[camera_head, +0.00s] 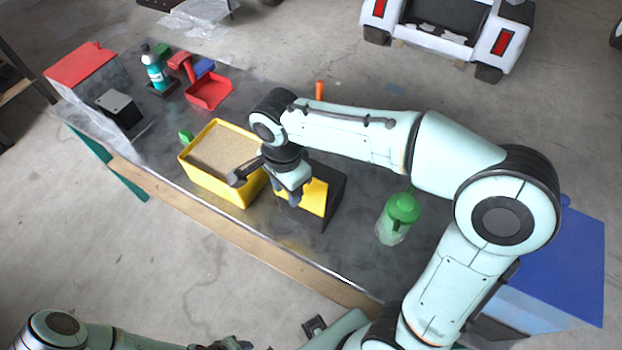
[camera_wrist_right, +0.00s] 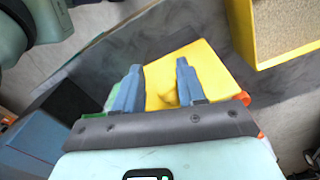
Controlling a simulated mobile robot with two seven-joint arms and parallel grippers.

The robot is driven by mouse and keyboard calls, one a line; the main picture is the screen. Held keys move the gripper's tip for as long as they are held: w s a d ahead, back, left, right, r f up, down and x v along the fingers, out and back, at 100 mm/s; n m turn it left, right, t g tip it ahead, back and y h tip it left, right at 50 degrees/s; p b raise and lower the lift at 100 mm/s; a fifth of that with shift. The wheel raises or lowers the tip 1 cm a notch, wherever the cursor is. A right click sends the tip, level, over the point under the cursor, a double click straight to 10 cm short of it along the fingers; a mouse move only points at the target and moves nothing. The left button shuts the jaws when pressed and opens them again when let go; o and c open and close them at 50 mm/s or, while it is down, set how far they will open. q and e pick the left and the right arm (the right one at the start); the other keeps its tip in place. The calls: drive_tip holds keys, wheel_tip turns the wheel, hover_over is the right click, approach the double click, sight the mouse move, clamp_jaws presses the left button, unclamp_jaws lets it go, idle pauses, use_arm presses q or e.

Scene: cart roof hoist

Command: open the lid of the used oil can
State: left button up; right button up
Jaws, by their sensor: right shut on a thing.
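The used oil can appears to be the black box (camera_head: 330,212) with a yellow lid (camera_head: 313,199), standing near the middle of the bench. The lid also shows in the right wrist view (camera_wrist_right: 215,82), with a small raised yellow part between the fingers. My right gripper (camera_head: 294,198) is over this lid, its fingers pointing down, shut on that raised part. The arm and hand hide part of the can. Whether the lid is raised at all is not clear. My left gripper (camera_head: 232,344) shows only partly at the bottom edge, away from the bench.
A yellow bin of sand-like grains (camera_head: 215,190) stands close left of the can. A green-topped bottle (camera_head: 397,216) is to its right. A blue-lidded box (camera_head: 572,255) and a red-lidded box (camera_head: 80,64) stand at the ends. A red tray (camera_head: 210,92) lies farther back.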

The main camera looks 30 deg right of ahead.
drive_tip(key=shift+s+f, duration=0.1)
drive_tip(key=shift+s, duration=0.05)
drive_tip(key=shift+s+a+f+b, duration=0.3)
drive_tip(key=shift+a+f+b, duration=0.1)
drive_tip(key=shift+a, duration=0.1)
drive_tip(key=shift+c, duration=0.2)
drive_tip(key=shift+o, duration=0.5)
drive_tip(key=shift+s+a+f+b, duration=0.2)
drive_tip(key=shift+s+a+f, duration=0.05)
drive_tip(key=shift+a, duration=0.2)
drive_tip(key=shift+s+a+f+b, duration=0.2)
drive_tip(key=shift+a, duration=0.2)
drive_tip(key=o, duration=0.3)
use_arm(q)
drive_tip(key=shift+s+f, duration=0.65)
drive_tip(key=shift+f, duration=0.3)
use_arm(e)
drive_tip(key=shift+d+r, duration=0.1)
drive_tip(key=shift+r, duration=0.1)
use_arm(q)
drive_tip(key=shift+w+r, duration=0.1)
drive_tip(key=shift+r, duration=0.05)
use_arm(e)
drive_tip(key=shift+r, duration=0.1)
